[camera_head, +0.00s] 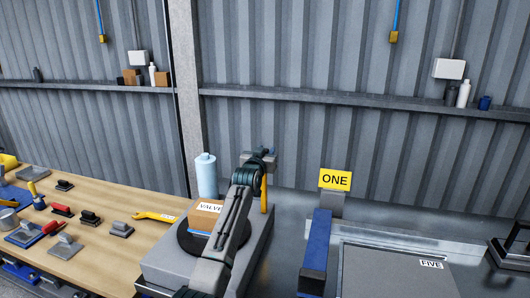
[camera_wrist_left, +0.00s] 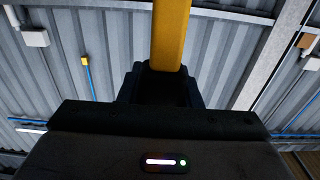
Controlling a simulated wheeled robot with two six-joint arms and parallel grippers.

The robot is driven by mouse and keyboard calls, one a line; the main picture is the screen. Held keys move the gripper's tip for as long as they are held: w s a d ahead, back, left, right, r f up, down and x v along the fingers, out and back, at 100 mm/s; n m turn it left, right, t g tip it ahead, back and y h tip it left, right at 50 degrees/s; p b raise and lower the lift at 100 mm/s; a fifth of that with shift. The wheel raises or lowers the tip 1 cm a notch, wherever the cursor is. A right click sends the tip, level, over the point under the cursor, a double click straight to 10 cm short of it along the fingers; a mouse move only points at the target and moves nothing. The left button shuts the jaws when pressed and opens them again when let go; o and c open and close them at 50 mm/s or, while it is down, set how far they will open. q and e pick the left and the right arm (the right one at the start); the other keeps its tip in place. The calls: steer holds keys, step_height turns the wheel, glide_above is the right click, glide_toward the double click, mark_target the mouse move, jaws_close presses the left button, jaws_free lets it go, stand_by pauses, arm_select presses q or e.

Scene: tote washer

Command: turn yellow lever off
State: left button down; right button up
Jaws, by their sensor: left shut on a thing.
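The yellow lever (camera_head: 264,196) stands near the back of the grey metal unit, in front of the wall. In the head view, part of it shows just right of my arm, running roughly up and down. My left gripper (camera_head: 261,160) is at its upper part, and the exact contact is partly hidden by the gripper itself. In the left wrist view, the yellow lever (camera_wrist_left: 170,35) runs from the top edge down between the dark fingers of my left gripper (camera_wrist_left: 165,85), which is shut on it. My right gripper is not in view.
A box marked VALVE (camera_head: 205,216) and a light blue bottle (camera_head: 206,175) stand close left of my arm. A yellow ONE sign (camera_head: 335,179) and a blue bar (camera_head: 317,240) are to the right. A wooden bench (camera_head: 125,195) with tools lies left.

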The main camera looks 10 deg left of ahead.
arm_select(q)
steer(key=shift+f, duration=0.7)
steer(key=c, duration=1.3)
jaws_free()
steer(key=shift+o, duration=1.3)
steer(key=shift+w, duration=0.25)
steer(key=s+b, duration=0.3)
steer(key=s, duration=0.7)
steer(key=shift+s+a+f+b, duration=0.15)
steer(key=shift+s+b, duration=0.1)
steer(key=shift+b, duration=0.1)
